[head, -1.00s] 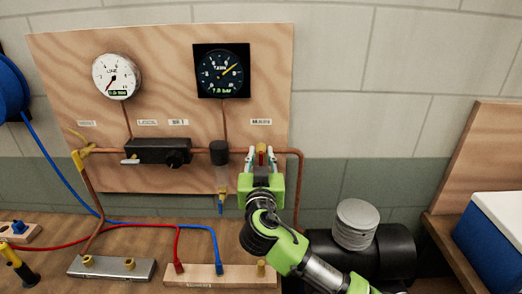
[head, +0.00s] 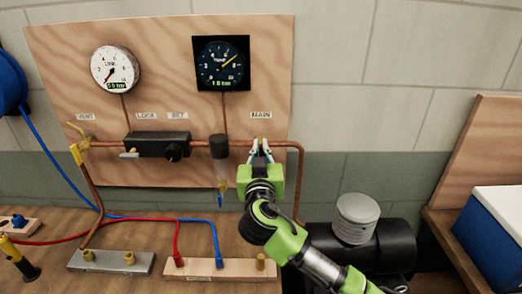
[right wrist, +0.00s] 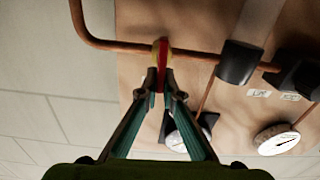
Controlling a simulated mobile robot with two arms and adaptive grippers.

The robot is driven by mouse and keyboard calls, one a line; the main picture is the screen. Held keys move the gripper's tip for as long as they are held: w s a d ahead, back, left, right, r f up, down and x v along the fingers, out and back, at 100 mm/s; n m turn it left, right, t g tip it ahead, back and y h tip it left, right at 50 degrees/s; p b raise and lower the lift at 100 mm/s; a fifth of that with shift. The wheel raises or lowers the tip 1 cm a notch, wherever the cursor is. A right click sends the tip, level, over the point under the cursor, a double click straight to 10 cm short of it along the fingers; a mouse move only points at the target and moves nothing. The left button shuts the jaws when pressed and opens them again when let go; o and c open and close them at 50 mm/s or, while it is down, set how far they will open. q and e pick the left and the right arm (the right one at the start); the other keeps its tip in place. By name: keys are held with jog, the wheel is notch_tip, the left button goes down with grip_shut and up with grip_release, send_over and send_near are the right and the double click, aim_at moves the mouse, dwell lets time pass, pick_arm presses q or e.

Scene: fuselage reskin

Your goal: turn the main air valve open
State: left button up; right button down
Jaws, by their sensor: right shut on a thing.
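The main air valve (right wrist: 168,47) sits on the copper pipe under the MAIN label (head: 261,115), with a red and yellow handle (right wrist: 162,62). In the right wrist view the handle stands across the pipe and points toward my gripper. My right gripper (right wrist: 160,86) is shut on the handle, one fingertip on each side. In the head view the right gripper (head: 261,147) reaches up to the pipe and hides most of the valve. My left gripper is not in view.
The copper pipe (head: 285,145) runs along a wooden board (head: 60,60). A dark filter bowl (head: 219,150) and a black regulator (head: 157,144) are left of the valve. A white line gauge (head: 115,67) and black tank gauge (head: 221,63) hang above. A black tank (head: 390,250) stands lower right.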

jog(key=shift+a+f+n+b, duration=0.25)
jog(key=shift+n+b, duration=0.75)
jog(key=n+p, duration=0.1)
jog(key=n, duration=0.4)
jog(key=a+f+n+p, duration=0.1)
jog(key=n+p, duration=0.1)
jog(key=n, duration=0.3)
jog(key=n+p, duration=0.1)
jog(key=n, duration=0.4)
jog(key=shift+a+f, duration=0.4)
jog(key=shift+n, duration=0.3)
jog(key=c, duration=2.2)
grip_release()
jog(key=shift+f, duration=0.1)
